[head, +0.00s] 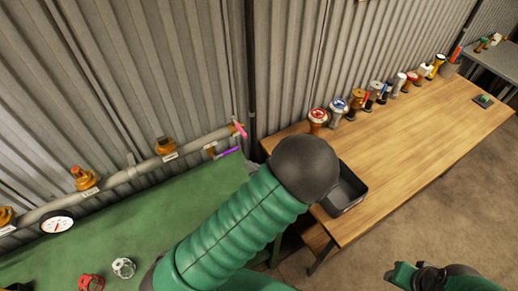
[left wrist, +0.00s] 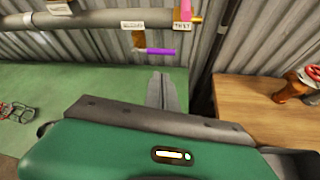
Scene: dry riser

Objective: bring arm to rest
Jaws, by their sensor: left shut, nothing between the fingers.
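My left arm, green and ribbed with a dark rounded end, crosses the middle of the head view over the right end of the green table (head: 210,193). Its fingers cannot be made out there. In the left wrist view my left gripper (left wrist: 163,92) is shut and empty, with its grey fingers together above the green table top (left wrist: 90,82). It is apart from the grey pipe (left wrist: 75,20) and the purple handle (left wrist: 160,52) near the wall. A green and dark part at the lower right of the head view seems to be mine; no right fingers show.
A wooden bench (head: 400,140) stands at the right, with a black tray (head: 345,190) near its left end and several valves (head: 318,117) along its back. The pipe carries orange fittings (head: 165,146) and a gauge (head: 57,223). Wire cages (head: 123,267) lie on the green table.

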